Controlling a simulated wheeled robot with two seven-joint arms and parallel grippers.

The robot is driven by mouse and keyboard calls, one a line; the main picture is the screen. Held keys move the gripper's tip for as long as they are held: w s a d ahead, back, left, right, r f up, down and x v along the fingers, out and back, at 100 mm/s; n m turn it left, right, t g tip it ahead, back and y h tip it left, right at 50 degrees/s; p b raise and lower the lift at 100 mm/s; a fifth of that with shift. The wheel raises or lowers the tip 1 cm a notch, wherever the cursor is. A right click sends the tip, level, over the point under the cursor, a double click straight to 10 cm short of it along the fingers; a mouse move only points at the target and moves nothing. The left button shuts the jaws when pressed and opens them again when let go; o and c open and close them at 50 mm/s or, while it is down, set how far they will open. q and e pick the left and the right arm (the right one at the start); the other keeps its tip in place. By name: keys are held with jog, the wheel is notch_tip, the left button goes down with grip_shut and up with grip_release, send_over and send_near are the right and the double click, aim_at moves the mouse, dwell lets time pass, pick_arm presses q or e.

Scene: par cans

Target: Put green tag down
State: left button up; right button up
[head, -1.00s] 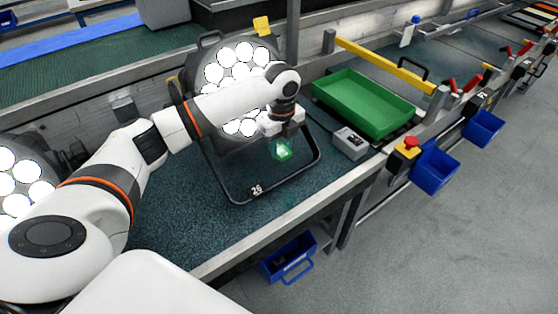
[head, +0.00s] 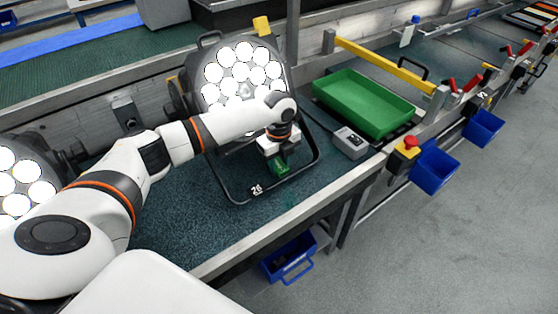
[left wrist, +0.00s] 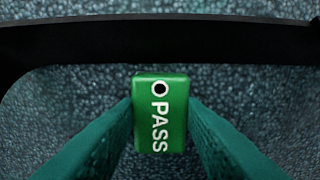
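The green tag (left wrist: 160,125), marked PASS with a ringed hole near its upper end, sits between the fingertips of my left gripper in the left wrist view. Both fingers meet its side edges, so the left gripper (left wrist: 160,105) looks shut on it. In the head view the tag (head: 280,167) shows below the left gripper (head: 277,152), inside the black frame of the par can. The gap between the tag and the mat is hard to judge. My right gripper is not in view.
A par can (head: 240,75) with white lenses stands behind the left arm; its black frame (head: 290,186), marked 26, surrounds the tag. A second par can (head: 22,180) is at left. A green tray (head: 365,102) and grey box (head: 350,142) stand right. The front mat is clear.

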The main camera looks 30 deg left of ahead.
aim_at(279, 165)
pick_arm(q)
jog(key=o, duration=0.4)
jog(key=shift+o, duration=0.2)
notch_tip(279, 165, up, 12)
jog(key=shift+r+p, duration=0.15)
jog(key=shift+p, duration=0.15)
